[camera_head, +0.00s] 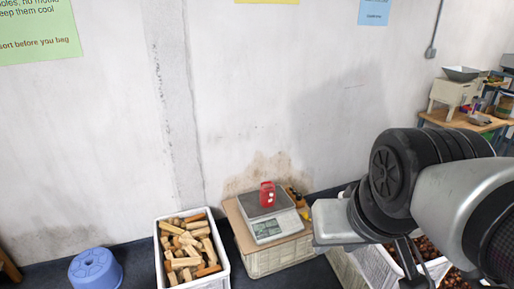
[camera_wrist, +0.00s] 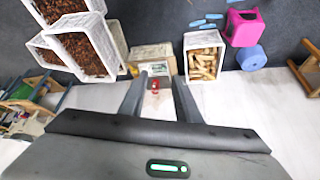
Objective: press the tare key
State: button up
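A bench scale (camera_head: 268,228) with a grey pan and a lit display stands on a crate with a board top against the wall. A red item (camera_head: 267,194) sits on its pan and also shows in the wrist view (camera_wrist: 155,86). The tare key is too small to make out. The scale (camera_wrist: 155,69) shows between the fingers in the wrist view. My gripper (camera_wrist: 158,80) is open and empty, its two fingers apart, pointing toward the scale from some distance. In the head view my arm is at the right, and the fingers are partly hidden.
Crates of chestnuts (camera_wrist: 85,45) stand on the scale's other side. A workbench (camera_head: 465,122) with equipment is at far right.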

grip_shut()
dwell(1.5)
